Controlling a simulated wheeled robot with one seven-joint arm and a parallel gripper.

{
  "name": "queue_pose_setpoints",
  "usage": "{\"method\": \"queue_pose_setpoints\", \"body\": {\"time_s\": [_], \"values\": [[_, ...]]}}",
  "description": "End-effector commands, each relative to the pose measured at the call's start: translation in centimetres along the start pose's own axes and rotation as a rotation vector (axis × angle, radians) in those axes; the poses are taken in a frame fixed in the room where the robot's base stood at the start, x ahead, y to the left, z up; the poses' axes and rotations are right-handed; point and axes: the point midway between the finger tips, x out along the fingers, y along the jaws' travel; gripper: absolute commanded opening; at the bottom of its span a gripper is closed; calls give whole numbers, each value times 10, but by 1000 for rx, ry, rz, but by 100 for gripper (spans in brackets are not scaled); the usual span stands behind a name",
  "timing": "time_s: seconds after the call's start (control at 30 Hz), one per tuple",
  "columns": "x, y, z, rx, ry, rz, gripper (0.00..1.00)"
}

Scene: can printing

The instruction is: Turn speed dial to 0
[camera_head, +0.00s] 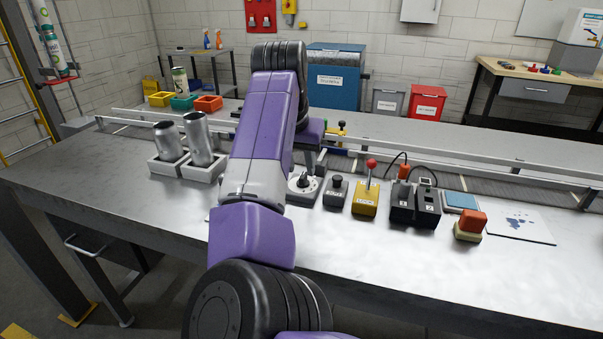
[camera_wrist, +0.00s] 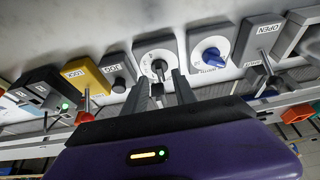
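A grey box with a round white dial and black knob (camera_wrist: 158,66) sits near the middle of the wrist view, and it also shows in the head view (camera_head: 303,184) just right of my arm. Its markings and setting are too small to read. My gripper (camera_wrist: 161,76) is open, its two fingers apart, with their tips close to this dial and the knob showing between them. I cannot tell whether they touch it. A second dial with a blue knob (camera_wrist: 211,55) is right of it in the wrist view. In the head view my arm hides the fingers.
A black JOG button (camera_head: 335,190), a yellow LOCK box with a red-topped lever (camera_head: 365,197) and black switch boxes (camera_head: 414,205) stand close to the right of the dial. Two metal cans (camera_head: 198,138) stand in holders at left. The table's front is clear.

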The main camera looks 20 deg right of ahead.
Motion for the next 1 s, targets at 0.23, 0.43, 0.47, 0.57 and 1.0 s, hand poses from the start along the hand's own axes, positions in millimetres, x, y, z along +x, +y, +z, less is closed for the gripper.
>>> {"method": "queue_pose_setpoints", "body": {"time_s": [0.23,0.43,0.47,0.57,1.0], "values": [[28,0,0,1,0,0,33],[33,0,0,1,1,0,33],[33,0,0,1,1,0,33],[33,0,0,0,1,0,33],[32,1,0,-1,1,0,0]]}}
